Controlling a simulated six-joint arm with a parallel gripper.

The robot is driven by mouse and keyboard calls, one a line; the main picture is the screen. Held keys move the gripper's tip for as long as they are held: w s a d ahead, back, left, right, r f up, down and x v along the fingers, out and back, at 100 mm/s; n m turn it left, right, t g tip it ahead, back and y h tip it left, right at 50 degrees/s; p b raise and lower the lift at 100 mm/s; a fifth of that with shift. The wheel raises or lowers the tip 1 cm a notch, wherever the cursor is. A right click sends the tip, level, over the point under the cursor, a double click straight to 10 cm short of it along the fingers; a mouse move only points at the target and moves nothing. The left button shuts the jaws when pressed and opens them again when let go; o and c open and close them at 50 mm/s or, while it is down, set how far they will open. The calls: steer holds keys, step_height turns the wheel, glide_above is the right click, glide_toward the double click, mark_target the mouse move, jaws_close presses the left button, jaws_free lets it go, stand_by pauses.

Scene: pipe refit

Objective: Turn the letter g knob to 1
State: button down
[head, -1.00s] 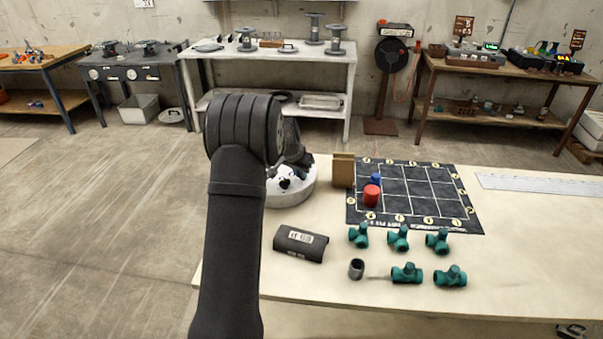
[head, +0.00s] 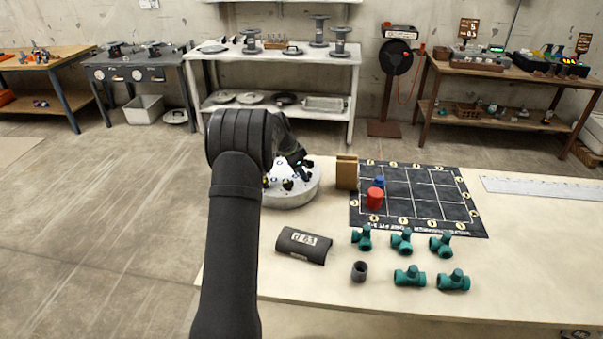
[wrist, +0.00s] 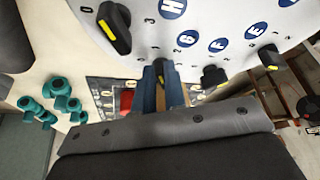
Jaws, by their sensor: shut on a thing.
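A round white panel with black knobs and blue letter discs stands at the table's left end, seen in the head view (head: 290,197) and close up in the wrist view (wrist: 145,40). The G disc (wrist: 185,40) lies just above my gripper (wrist: 159,72). My gripper is shut on a dark knob between its fingers, apparently the letter g knob. The fingers hide most of this knob, so its pointing cannot be read. Other knobs with yellow marks stand at left (wrist: 115,25) and right (wrist: 213,77). In the head view my gripper (head: 303,168) is over the panel's right side, partly hidden.
A brown block (head: 346,173) stands right beside the panel. A black grid mat (head: 425,205) with a red cylinder (head: 375,199) and a blue piece lies further right. A dark curved cover (head: 303,246), a grey ring (head: 359,271) and several green pipe fittings (head: 409,276) lie in front.

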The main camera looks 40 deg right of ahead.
stand_by(0.4)
steer(key=c, duration=1.5)
jaws_free()
steer(key=v, duration=1.7)
steer(key=shift+r, duration=0.2)
steer(key=x, duration=1.7)
steer(key=shift+f, duration=0.25)
steer(key=shift+r, duration=0.1)
